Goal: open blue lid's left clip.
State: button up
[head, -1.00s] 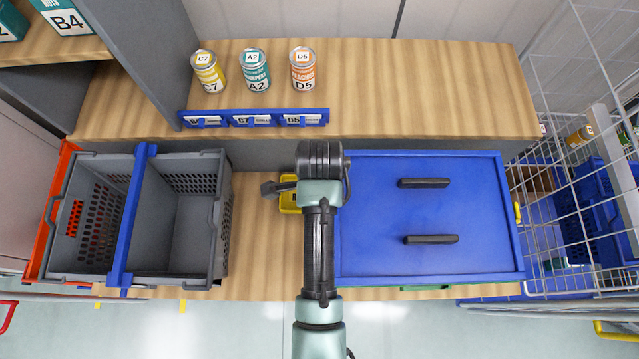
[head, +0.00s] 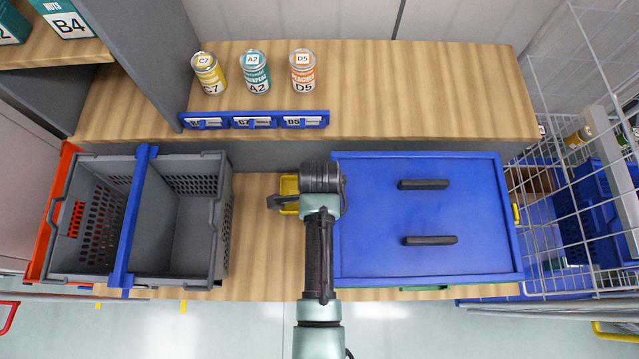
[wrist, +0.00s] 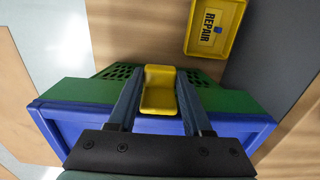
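The blue lid (head: 375,210), with two black handles on top, covers a green tote (wrist: 85,90) at the right of the bench. Its left clip (wrist: 158,90) is yellow and shows in the wrist view at the lid's edge; my arm hides it in the head view. My gripper (wrist: 160,78) is open, with one finger on each side of this clip. I cannot tell whether the fingers touch it. In the head view my gripper (head: 280,202) is partly hidden beneath my wrist, just left of the lid.
A yellow bin labelled REPAIR (wrist: 213,27) lies close by, behind my gripper in the head view (head: 289,184). A grey crate (head: 180,225) with a blue bar stands left. Three cans stand on the shelf. A wire cage (head: 570,200) is at right.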

grip_shut()
jog(key=shift+r+y, duration=0.1)
jog(key=shift+y, duration=0.2)
jog(key=shift+a+r+y+p, duration=0.2)
jog(key=shift+y+p, duration=0.55)
jog(key=shift+y, duration=0.25)
jog(key=y, duration=0.3)
jog(key=shift+a+r+y, duration=0.1)
jog(key=shift+r+y, duration=0.15)
jog(key=shift+y, duration=0.05)
jog(key=y+b, duration=0.1)
jog(key=y, duration=0.1)
jog(key=y+b, duration=0.1)
jog(key=y, duration=0.1)
jog(key=shift+w+a+r, duration=0.1)
jog(key=shift+r, duration=0.25)
jog(key=shift+r+y+b, duration=0.25)
jog(key=shift+y+b, duration=0.45)
jog(key=shift+y, duration=0.1)
jog(key=shift+r+y+b, duration=0.25)
jog(key=shift+y+b, duration=0.4)
jog(key=shift+y, duration=0.15)
